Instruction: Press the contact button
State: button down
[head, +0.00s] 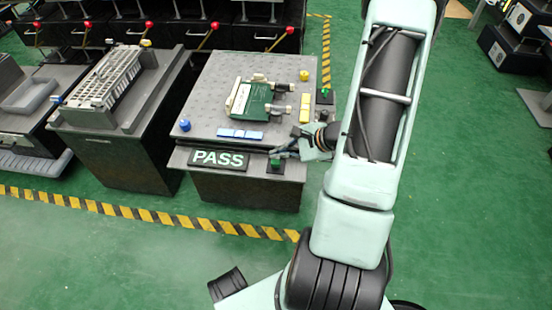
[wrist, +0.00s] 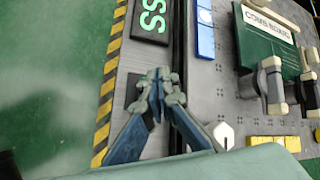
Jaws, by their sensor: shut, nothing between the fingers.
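A small green button (head: 276,162) on a black base sits at the front ledge of the grey workstation (head: 215,95), just right of the PASS sign (head: 219,159). My gripper (head: 282,150) is shut and empty, with its fingertips close above and behind this button in the head view. I cannot tell whether they touch it. In the wrist view my gripper (wrist: 158,80) has its fingertips together over a dark base (wrist: 133,88); the button itself is hidden behind them. A second green button (head: 325,91) on a black base sits at the workstation's right side.
A green board (head: 258,102) with metal connectors lies on the workstation top. Blue blocks (head: 240,134) and yellow blocks (head: 305,107) lie around it. A bench with a white rack (head: 108,75) stands to the left. Striped tape (head: 150,216) crosses the clear green floor in front.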

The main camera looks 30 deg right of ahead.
aim_at(278, 162)
jog(key=shift+r+p, duration=1.5)
jog(key=shift+r, duration=1)
